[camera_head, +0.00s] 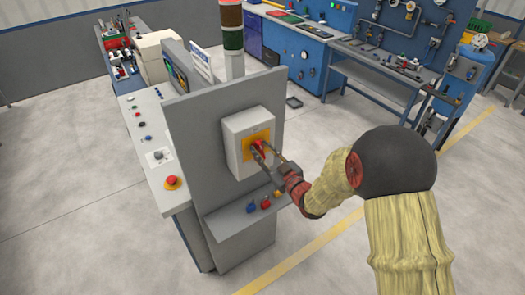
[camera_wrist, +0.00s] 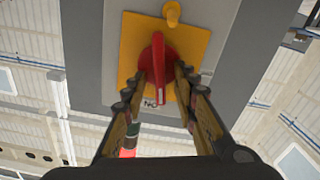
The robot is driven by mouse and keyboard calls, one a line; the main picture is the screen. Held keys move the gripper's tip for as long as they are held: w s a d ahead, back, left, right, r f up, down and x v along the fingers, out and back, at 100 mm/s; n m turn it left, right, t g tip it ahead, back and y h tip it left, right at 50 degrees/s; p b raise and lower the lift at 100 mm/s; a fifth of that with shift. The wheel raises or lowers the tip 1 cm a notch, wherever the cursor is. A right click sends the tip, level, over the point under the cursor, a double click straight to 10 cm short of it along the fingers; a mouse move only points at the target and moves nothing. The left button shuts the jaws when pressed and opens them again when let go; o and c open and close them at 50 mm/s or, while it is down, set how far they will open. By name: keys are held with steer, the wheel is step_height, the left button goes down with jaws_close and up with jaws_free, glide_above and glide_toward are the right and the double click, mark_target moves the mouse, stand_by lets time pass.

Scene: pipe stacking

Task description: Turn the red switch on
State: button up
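The red switch (camera_wrist: 158,68) is a round red knob with a long raised handle on a yellow plate (camera_wrist: 190,37). The plate is on a light grey box (camera_head: 233,138) fixed to an upright grey panel. The switch also shows in the head view (camera_head: 259,145), partly hidden by my fingers. My gripper (camera_wrist: 161,76) is at the switch, with one finger on each side of the handle. The fingers stand apart, with a gap visible on the right of the handle. Whether the left finger touches it is unclear. A small label by the handle is partly hidden.
A ledge (camera_head: 232,217) with several coloured knobs juts out below the box. A console (camera_head: 150,140) with a red emergency button (camera_head: 171,182) stands left of the panel. Blue workbenches (camera_head: 380,82) are at the back right. The floor on the right is mostly clear.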

jaws_close()
stand_by(0.6)
